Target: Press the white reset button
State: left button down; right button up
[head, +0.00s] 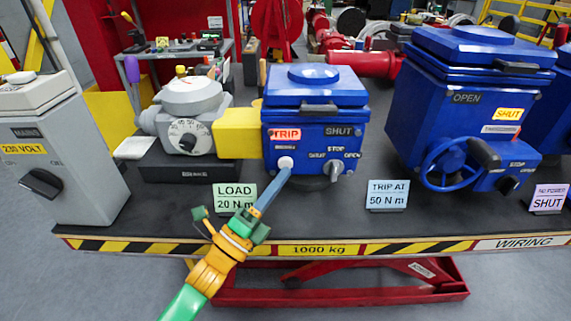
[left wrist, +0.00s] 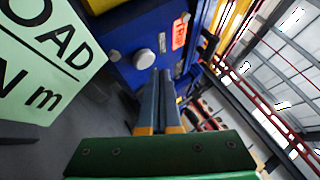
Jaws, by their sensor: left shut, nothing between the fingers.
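The white reset button (head: 286,162) is a round knob on the lower left of the front of the blue actuator box (head: 313,95), below the red TRIP label (head: 286,134). In the left wrist view the button (left wrist: 144,59) shows pale grey on the blue face. My left gripper (head: 286,174) is shut and empty, its long fingers together and pointing at the box. Its tips (left wrist: 162,72) appear just beside the button in the left wrist view and just below it in the head view. I cannot tell whether they touch it. My right gripper is not in view.
A black selector knob (head: 333,169) sits right of the button. The LOAD 20 N m card (head: 234,197) stands close beside my left fingers. A yellow coupling and grey dial unit (head: 188,139) are at left. Another blue actuator with a handwheel (head: 458,164) is at right.

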pick_arm(q)
jog(key=shift+w, duration=0.1)
jog(key=shift+w, duration=0.3)
jog(key=shift+w+b, duration=0.45)
jog(key=shift+b, duration=0.1)
dwell(0.6)
jog(key=shift+s, duration=0.15)
dwell(0.3)
jog(key=shift+s+p, duration=0.45)
jog(key=shift+s, duration=0.25)
jog(key=shift+s+p, duration=0.4)
jog(key=shift+s, duration=0.1)
jog(key=shift+s+p, duration=0.75)
jog(key=shift+s, duration=1.25)
